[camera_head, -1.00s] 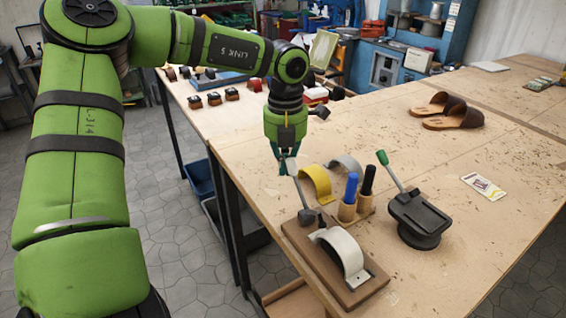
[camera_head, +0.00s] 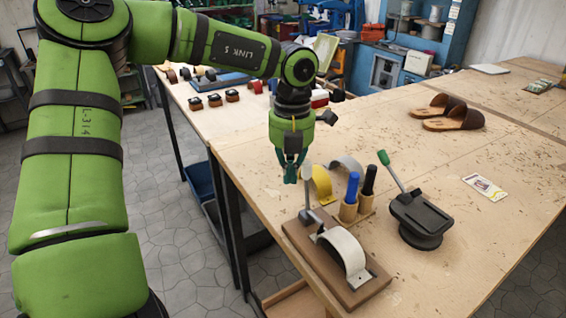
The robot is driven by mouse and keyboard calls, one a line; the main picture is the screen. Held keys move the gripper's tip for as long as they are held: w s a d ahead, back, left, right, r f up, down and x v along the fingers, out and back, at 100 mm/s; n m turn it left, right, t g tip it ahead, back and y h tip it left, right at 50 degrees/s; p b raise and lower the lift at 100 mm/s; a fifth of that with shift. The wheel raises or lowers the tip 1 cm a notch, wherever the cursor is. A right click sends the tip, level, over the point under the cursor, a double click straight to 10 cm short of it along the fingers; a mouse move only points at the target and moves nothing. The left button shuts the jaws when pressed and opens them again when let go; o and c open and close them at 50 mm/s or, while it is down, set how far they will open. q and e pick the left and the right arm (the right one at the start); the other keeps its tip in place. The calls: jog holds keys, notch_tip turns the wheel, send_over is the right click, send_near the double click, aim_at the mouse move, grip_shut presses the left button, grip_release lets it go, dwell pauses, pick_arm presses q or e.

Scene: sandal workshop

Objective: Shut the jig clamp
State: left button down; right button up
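The jig (camera_head: 362,293) is a brown wooden base on the front part of the bench, with a white arched strap (camera_head: 345,250) on it. Its clamp lever (camera_head: 307,185) rises nearly upright from a grey-blue pivot at the base's far end. My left gripper (camera_head: 291,175) points down just left of the lever's upper part, its teal fingertips close together. They look shut with nothing between them; whether they touch the lever I cannot tell. My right gripper is not in view.
Yellow (camera_head: 320,183) and grey (camera_head: 347,165) arched straps and a holder with blue (camera_head: 352,187) and black (camera_head: 369,180) handled tools stand just behind the jig. A black device with a green-handled lever (camera_head: 420,215) stands to the right. Sandals (camera_head: 455,120) and a card (camera_head: 485,187) lie farther right.

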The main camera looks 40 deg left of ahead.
pick_arm(q)
notch_tip(320, 180, up, 8)
jog(key=a+p, duration=0.1)
jog(key=p, duration=0.3)
jog(key=shift+w+p, duration=0.4)
jog(key=shift+a+f, duration=0.1)
